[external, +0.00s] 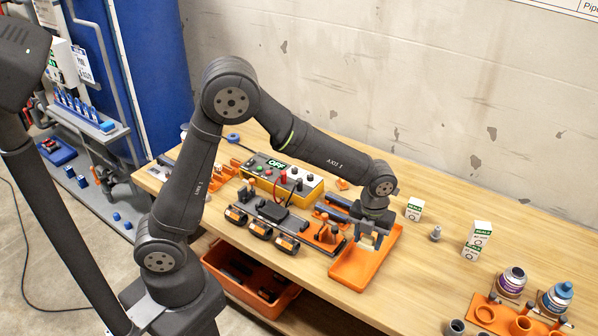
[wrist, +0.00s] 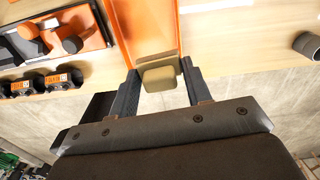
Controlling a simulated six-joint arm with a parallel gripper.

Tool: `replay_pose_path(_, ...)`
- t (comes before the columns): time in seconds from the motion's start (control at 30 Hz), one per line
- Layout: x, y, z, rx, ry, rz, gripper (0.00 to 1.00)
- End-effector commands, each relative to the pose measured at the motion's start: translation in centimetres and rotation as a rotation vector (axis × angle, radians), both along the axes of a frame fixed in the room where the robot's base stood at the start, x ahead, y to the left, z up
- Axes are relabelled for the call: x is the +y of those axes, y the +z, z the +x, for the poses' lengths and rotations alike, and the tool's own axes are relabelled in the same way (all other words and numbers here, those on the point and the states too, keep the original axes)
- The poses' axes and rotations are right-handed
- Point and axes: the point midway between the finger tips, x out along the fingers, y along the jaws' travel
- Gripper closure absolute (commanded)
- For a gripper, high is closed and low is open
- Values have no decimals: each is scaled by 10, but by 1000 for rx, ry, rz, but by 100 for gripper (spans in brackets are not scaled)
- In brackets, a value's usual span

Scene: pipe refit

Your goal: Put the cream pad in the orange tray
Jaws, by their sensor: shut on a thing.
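The cream pad (wrist: 161,79) is a small pale block between the two fingers of my gripper (wrist: 160,82) in the wrist view. My gripper is shut on it. In the external view, my gripper (external: 370,238) points down over the orange tray, with the pad (external: 366,240) showing small between the fingers. The orange tray (external: 352,275) is a shallow rectangle on the wooden bench; it also shows behind the pad in the wrist view (wrist: 143,25). I cannot tell how much gap lies between the pad and the tray floor.
A black rack (external: 268,222) with several black parts and a yellow control box (external: 273,178) stand left of the tray. White-green boxes (external: 414,209) and a grey fitting (external: 436,234) stand to its right. An orange holder with rings (external: 503,318) is at the front right.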

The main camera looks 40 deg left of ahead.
Motion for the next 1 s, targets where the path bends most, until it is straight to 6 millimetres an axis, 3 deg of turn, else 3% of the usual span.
replay_pose_path(0.13,-19,0,-27,0,-69,0,77)
replay_pose_path(0.3,-23,-3,-33,1,-96,1,77)
replay_pose_path(0.7,9,-54,44,2,-93,1,77)
replay_pose_path(0.83,16,-65,62,0,-95,0,77)
replay_pose_path(1.0,19,-72,70,0,-98,0,77)
